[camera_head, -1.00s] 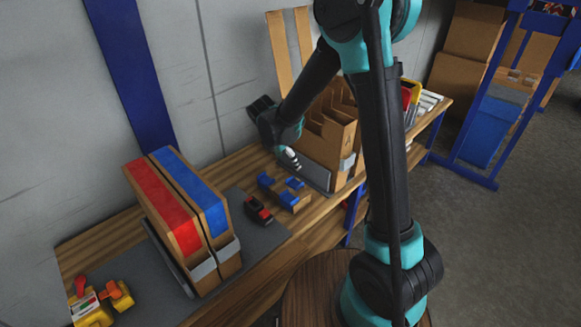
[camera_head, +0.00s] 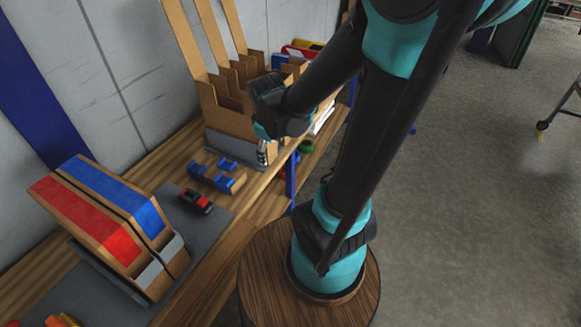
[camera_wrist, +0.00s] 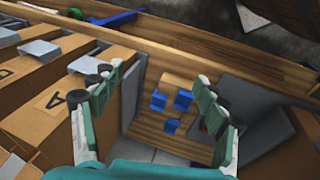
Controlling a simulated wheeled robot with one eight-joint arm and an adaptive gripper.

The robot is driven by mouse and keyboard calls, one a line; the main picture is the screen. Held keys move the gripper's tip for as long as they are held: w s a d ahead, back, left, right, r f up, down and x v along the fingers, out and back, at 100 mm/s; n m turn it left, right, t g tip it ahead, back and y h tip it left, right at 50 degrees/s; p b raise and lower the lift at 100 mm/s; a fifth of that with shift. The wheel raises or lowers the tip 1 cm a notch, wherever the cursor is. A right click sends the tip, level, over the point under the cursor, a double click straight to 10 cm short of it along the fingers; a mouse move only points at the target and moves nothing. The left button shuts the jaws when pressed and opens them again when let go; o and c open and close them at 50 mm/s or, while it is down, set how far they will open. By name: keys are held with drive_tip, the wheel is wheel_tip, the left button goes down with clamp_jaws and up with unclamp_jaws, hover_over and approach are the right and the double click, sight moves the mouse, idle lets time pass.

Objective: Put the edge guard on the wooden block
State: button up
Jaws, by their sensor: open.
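A small wooden block (camera_head: 237,181) lies on the workbench, and it also shows in the wrist view (camera_wrist: 178,82). Small blue pieces (camera_head: 198,170) that look like edge guards sit at and beside it; the wrist view shows three blue parts, one (camera_wrist: 170,126) apart from the block. I cannot tell which blue parts are attached to the block. My gripper (camera_head: 263,153) is to the right of the block and above the bench. In the wrist view my gripper (camera_wrist: 158,85) is open and empty, its fingers on either side of the block and blue pieces in the picture, touching neither.
A red and black clamp-like item (camera_head: 196,200) lies on the grey mat (camera_head: 192,222) left of the block. A cardboard holder with red and blue fronts (camera_head: 105,215) stands farther left. Tall cardboard files (camera_head: 232,115) stand behind my gripper.

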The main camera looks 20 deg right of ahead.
drive_tip(key=s+d+f+m, duration=0.2)
drive_tip(key=s+d+m, duration=0.2)
drive_tip(key=s+m, duration=0.4)
drive_tip(key=shift+m+t+y, duration=0.4)
drive_tip(key=shift+m, duration=0.2)
idle(0.3)
